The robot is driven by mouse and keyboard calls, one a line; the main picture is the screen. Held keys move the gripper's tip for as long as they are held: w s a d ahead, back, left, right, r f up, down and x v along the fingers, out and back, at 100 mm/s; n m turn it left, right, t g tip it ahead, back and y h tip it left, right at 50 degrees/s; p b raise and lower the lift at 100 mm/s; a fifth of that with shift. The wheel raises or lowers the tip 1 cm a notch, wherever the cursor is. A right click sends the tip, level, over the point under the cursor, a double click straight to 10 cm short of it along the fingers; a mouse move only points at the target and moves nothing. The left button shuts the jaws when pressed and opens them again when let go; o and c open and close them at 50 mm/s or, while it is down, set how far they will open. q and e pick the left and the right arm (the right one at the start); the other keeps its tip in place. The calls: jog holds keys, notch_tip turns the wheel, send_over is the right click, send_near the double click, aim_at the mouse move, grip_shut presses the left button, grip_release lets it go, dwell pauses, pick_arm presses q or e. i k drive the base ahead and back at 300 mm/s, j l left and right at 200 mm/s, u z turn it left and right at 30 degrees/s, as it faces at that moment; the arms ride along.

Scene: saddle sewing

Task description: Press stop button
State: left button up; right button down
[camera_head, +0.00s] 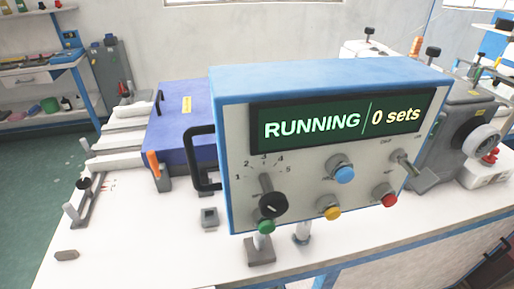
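A control box (330,80) with a blue top stands in the middle of the camera_head view, its front panel facing me. Its display (342,121) reads "RUNNING" and "0 sets". A red button (388,198) sits low at the right of the panel. A yellow button (329,211), a blue button (344,174) and a green button (265,227) are also on the panel. None has a readable label, so I cannot tell by text which is stop. Neither of my grippers is in view.
A black rotary knob (272,205) is at the panel's left, and a toggle switch (418,176) juts out at its right. A black handle (203,159) sticks out on the box's left side. A sewing machine (455,130) stands behind right. The white table (150,245) is mostly clear at front left.

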aim_at(390, 200)
jog(key=k+j, duration=0.1)
jog(key=j, duration=0.25)
jog(key=l+z, duration=0.1)
jog(key=z, duration=0.35)
jog(key=l+z, duration=0.15)
jog(key=z, duration=0.3)
jog(key=j+u, duration=0.15)
jog(key=u, duration=0.35)
jog(key=j+u, duration=0.15)
jog(key=u, duration=0.35)
jog(key=l+z, duration=0.1)
jog(key=z, duration=0.25)
jog(key=l+z, duration=0.1)
jog(key=z, duration=0.2)
jog(key=k+l+z, duration=0.1)
jog(key=z, duration=0.25)
